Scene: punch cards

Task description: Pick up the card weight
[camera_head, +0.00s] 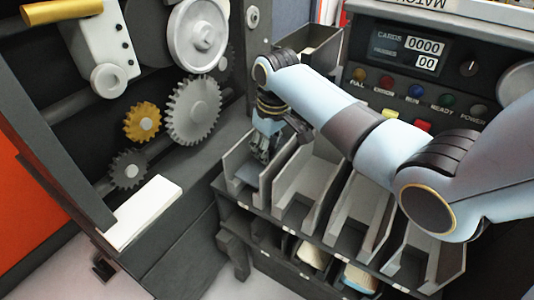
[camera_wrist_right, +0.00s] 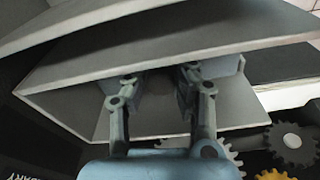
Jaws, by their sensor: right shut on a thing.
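My right gripper (camera_head: 264,148) reaches down into the leftmost grey card pocket (camera_head: 242,172) of the sorter. In the right wrist view its two fingers (camera_wrist_right: 160,88) are inside the pocket, between its pale walls. The gripper is shut on the card weight (camera_wrist_right: 160,82), of which only a dark, shaded bit shows between the fingertips. Its shape and how far it is from the pocket floor cannot be told. In the head view the weight is hidden by the gripper and the pocket walls. My left gripper is not in view.
More open pockets (camera_head: 307,185) stand in a row to the right, with upright dividers between them. A control panel (camera_head: 425,75) is behind. Gears (camera_head: 193,110) are at the left, above a white block (camera_head: 143,212) on a dark ledge. Lower slots hold cards (camera_head: 360,279).

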